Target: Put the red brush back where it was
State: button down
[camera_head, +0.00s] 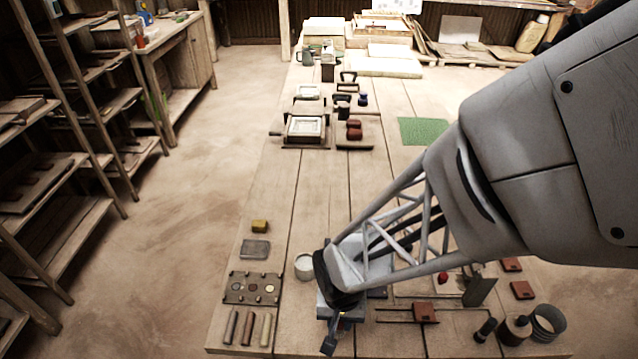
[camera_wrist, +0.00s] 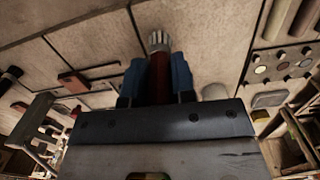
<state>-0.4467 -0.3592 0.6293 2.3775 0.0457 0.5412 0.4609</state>
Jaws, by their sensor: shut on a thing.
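My gripper (camera_head: 336,318) is low over the near part of the wooden table. In the wrist view my gripper (camera_wrist: 158,82) has its two blue fingers shut on the red brush (camera_wrist: 159,72). The brush's dark red handle lies between the fingers, and its pale bristle end points away from the wrist. In the head view the brush is mostly hidden by my gripper and arm. I cannot tell whether the bristles touch the table.
Left of my gripper are a white cup (camera_head: 304,267), a plate with round discs (camera_head: 238,296) and several sticks (camera_head: 249,328). To the right are reddish tiles (camera_head: 522,290), a dark pot (camera_head: 515,330) and a metal ring (camera_head: 548,323). The table's middle is largely clear.

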jog(key=shift+s+d+f+n+t, duration=0.1)
jog(key=shift+s+f, duration=0.15)
jog(key=shift+s, duration=0.3)
jog(key=shift+s+a+f+n+t, duration=0.1)
jog(key=shift+s+f, duration=0.1)
jog(key=shift+s, duration=0.3)
jog(key=shift+s+d+f+n+t, duration=0.1)
jog(key=shift+s+f, duration=0.15)
jog(key=shift+s, duration=0.3)
jog(key=w+a, duration=0.3)
jog(key=w, duration=0.4)
jog(key=w+a+f, duration=0.1)
jog(key=w+a, duration=0.3)
jog(key=w, duration=0.3)
jog(key=shift+w+f, duration=0.15)
jog(key=shift+f, duration=0.05)
jog(key=shift+a, duration=0.1)
jog(key=shift+f, duration=0.1)
jog(key=shift+f, duration=1.7)
jog(key=shift+f, duration=0.1)
jog(key=c, duration=1)
grip_release()
jog(key=shift+o, duration=0.2)
